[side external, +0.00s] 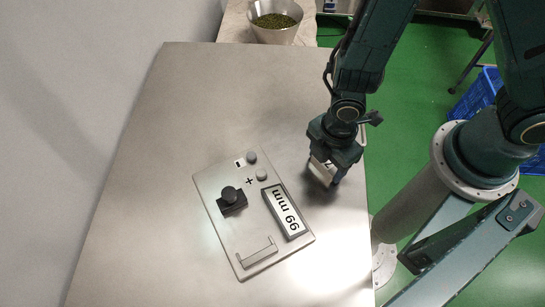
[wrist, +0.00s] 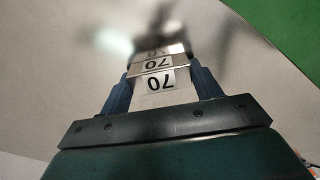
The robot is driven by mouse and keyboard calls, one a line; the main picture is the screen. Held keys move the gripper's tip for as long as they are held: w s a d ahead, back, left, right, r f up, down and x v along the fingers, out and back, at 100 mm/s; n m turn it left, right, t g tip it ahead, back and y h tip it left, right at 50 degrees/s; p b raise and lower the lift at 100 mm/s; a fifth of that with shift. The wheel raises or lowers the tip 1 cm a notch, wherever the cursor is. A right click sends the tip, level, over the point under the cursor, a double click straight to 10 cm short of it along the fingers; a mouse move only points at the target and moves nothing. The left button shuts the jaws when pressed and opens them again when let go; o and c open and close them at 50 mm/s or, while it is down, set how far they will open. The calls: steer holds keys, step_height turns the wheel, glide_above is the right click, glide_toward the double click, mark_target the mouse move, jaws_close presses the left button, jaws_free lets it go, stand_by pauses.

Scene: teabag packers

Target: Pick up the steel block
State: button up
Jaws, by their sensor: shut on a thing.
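The steel block (side external: 321,172) is a small pale, shiny piece low at my gripper (side external: 325,179) in the side external view, partly hidden by it. In the wrist view the block (wrist: 143,102) sits between the two blue fingers of my gripper (wrist: 160,82), which are shut on it. White labels on it read 70, upside down in that view. The block is at or just above the steel table (side external: 232,85), near its right edge; I cannot tell whether it touches.
A metal plate (side external: 222,241) lies left of my gripper, carrying a black knob (side external: 231,196), buttons marked minus and plus, a millimetre display (side external: 285,211) and a raised bracket (side external: 259,253). A bowl of green bits (side external: 274,28) stands beyond the far edge. The table's far left is clear.

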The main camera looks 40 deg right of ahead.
mark_target(327, 161)
steer(key=shift+r, duration=0.2)
step_height(327, 161, up, 20)
steer(key=shift+f, duration=0.15)
stand_by(1.0)
stand_by(0.5)
